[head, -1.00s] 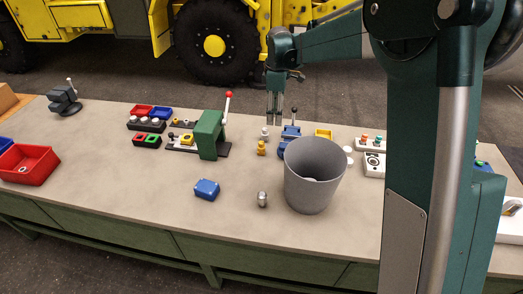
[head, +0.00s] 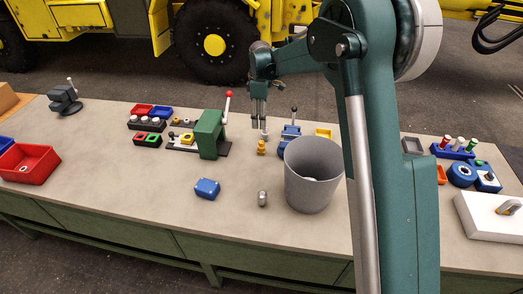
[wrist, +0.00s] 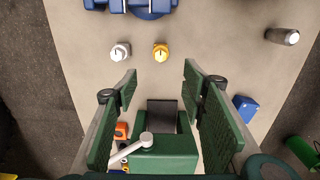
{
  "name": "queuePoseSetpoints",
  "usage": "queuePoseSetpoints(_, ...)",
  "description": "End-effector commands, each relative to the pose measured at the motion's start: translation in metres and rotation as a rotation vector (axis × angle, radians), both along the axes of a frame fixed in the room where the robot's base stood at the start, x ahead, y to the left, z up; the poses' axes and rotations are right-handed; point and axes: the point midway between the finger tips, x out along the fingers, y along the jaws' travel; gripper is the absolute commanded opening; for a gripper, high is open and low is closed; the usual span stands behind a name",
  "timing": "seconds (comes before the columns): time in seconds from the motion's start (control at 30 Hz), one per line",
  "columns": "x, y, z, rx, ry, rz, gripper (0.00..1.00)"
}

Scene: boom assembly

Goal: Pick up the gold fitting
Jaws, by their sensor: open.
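The gold fitting (head: 261,147) stands on the bench between the green press and the grey bin. It also shows in the wrist view (wrist: 160,52), just beyond the fingertips. A similar silver-white fitting (head: 265,134) stands close behind it and appears to its left in the wrist view (wrist: 120,52). My gripper (head: 259,124) points down above the bench near both fittings. In the wrist view its two green-padded fingers (wrist: 160,83) are spread wide with nothing between the tips. The gold fitting is apart from the fingers.
The green press (head: 208,135) with its red-knobbed lever is close to the left of my gripper. A blue vise (head: 291,134) and the grey bin (head: 313,180) are to the right. A blue box (head: 207,189) and a silver part (head: 262,198) lie in front, with free bench around them.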

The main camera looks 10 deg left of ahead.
Motion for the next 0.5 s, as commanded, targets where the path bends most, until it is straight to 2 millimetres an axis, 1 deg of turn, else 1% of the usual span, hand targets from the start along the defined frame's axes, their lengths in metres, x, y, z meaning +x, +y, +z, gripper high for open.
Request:
queuePoseSetpoints(0.03, 0.001, 0.0, -0.012, 0.0, 0.0, 0.0, 0.41)
queuePoseSetpoints(0.13, 0.0, 0.0, -0.033, 0.0, 0.0, 0.0, 0.41)
queuePoseSetpoints(0.3, 0.0, 0.0, -0.063, 0.0, 0.0, 0.0, 0.41)
queuePoseSetpoints(0.4, 0.0, 0.0, -0.07, 0.0, 0.0, 0.0, 0.41)
queuePoseSetpoints(0.5, 0.0, 0.0, -0.072, 0.0, 0.0, 0.0, 0.41)
